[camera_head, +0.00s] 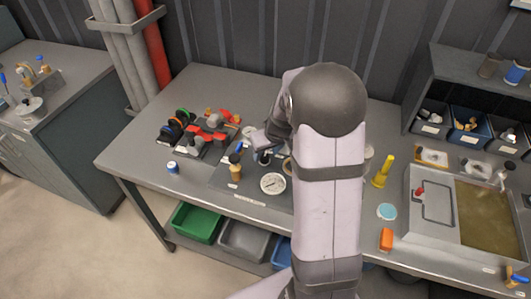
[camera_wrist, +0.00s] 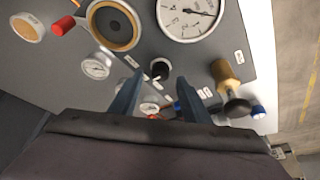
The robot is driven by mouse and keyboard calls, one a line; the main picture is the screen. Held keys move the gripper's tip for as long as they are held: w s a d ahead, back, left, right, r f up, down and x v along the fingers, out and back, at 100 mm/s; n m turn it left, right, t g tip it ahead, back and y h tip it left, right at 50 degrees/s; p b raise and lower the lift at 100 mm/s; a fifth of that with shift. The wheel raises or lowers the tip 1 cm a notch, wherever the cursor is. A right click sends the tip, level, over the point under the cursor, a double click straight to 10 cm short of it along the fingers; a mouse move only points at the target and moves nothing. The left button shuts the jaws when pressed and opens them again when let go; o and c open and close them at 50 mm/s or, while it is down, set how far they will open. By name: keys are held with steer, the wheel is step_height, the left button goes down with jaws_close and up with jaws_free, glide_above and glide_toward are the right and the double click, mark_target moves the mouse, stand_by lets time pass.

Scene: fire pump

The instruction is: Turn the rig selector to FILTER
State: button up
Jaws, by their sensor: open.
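My gripper (camera_wrist: 158,84) is open, with its two blue-grey fingers pointing at the dark grey rig panel (camera_wrist: 215,55). A small black knob (camera_wrist: 160,68), possibly the rig selector, shows between and just beyond the fingertips. Contact cannot be told. White labels sit near it, but their words are too small to read. In the head view, a black knob (camera_head: 264,158) stands on the panel just below my gripper (camera_head: 262,145), which is partly hidden by my arm.
A brass fitting with a dark knob (camera_wrist: 230,88) rises right of the fingers. Valves with red handles (camera_head: 212,135) stand left of the panel. The table's front left is mostly clear.

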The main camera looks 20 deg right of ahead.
mark_target(264, 158)
steer(key=shift+x, duration=1.25)
steer(key=c, duration=1)
steer(key=shift+c, duration=0.2)
